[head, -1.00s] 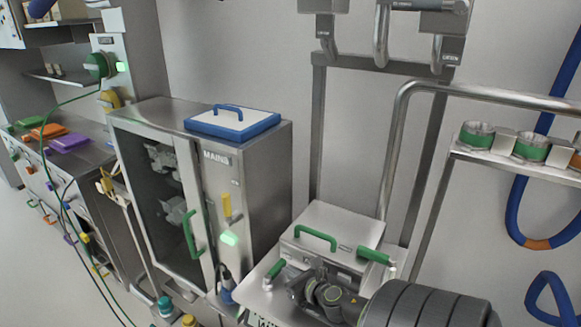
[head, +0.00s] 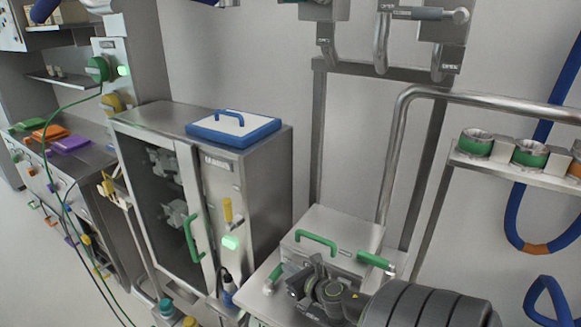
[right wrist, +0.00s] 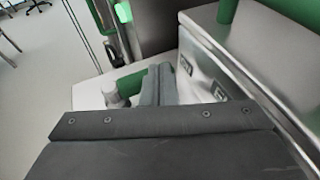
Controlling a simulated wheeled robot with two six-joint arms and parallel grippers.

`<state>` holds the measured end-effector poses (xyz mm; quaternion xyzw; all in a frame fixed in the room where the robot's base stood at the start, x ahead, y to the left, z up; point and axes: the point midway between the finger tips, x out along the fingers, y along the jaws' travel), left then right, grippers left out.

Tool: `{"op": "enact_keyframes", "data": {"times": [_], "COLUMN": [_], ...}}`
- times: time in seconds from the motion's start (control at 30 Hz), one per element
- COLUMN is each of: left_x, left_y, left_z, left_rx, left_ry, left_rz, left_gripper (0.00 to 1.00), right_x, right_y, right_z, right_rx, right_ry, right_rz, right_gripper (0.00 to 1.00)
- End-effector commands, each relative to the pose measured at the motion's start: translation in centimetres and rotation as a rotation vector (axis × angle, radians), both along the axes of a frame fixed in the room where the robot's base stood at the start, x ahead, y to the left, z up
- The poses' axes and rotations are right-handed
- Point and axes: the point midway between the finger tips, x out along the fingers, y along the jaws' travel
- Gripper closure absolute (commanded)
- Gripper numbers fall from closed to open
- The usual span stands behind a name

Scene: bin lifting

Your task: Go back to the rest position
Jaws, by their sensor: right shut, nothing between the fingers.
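My right gripper (head: 304,276) is at the lower middle of the head view, at the end of my dark arm coming in from the lower right. It is shut and empty. It is in front of a steel bin (head: 340,237) with green handles, which stands on a steel stand. In the right wrist view the dark fingers (right wrist: 157,84) point toward the steel bin wall (right wrist: 228,75), with a green handle part close by. I cannot tell whether they touch it. My left gripper is in neither view.
A steel cabinet (head: 240,185) with a glass door and green handle stands left of the bin. A blue-rimmed lid (head: 235,128) lies on its top. A steel rail (head: 400,125) and a shelf with green-banded cups (head: 475,143) are at the right. Hooks hang above.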

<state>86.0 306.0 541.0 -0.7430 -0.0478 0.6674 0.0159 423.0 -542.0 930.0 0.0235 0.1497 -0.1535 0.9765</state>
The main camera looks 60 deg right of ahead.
Motion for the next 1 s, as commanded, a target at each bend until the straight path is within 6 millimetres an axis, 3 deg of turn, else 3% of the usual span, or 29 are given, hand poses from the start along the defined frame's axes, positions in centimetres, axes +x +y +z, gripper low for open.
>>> {"op": "enact_keyframes", "data": {"times": [0.03, 0.1, 0.4, 0.8, 0.87, 1.0], "left_x": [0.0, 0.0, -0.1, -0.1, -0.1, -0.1], "left_y": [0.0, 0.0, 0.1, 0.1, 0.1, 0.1], "left_z": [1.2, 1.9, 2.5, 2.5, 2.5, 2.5], "left_rx": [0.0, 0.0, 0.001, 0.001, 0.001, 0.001], "left_ry": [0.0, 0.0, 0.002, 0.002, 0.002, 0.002], "left_rz": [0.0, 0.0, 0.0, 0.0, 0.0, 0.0], "left_gripper": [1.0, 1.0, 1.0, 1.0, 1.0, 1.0], "right_x": [0.0, 0.0, -0.1, -0.2, -0.5, -2.2], "right_y": [0.0, 0.0, 0.0, 0.2, 0.7, 2.7], "right_z": [1.8, 3.1, 6.7, 7.1, 6.9, 6.1], "right_rx": [-0.001, -0.001, -0.001, 0.026, 0.084, 0.385], "right_ry": [-0.002, -0.001, -0.001, -0.005, -0.021, -0.098], "right_rz": [0.002, 0.001, 0.001, -0.017, -0.052, -0.251], "right_gripper": [1.0, 1.0, 1.0, 1.0, 1.0, 1.0]}}
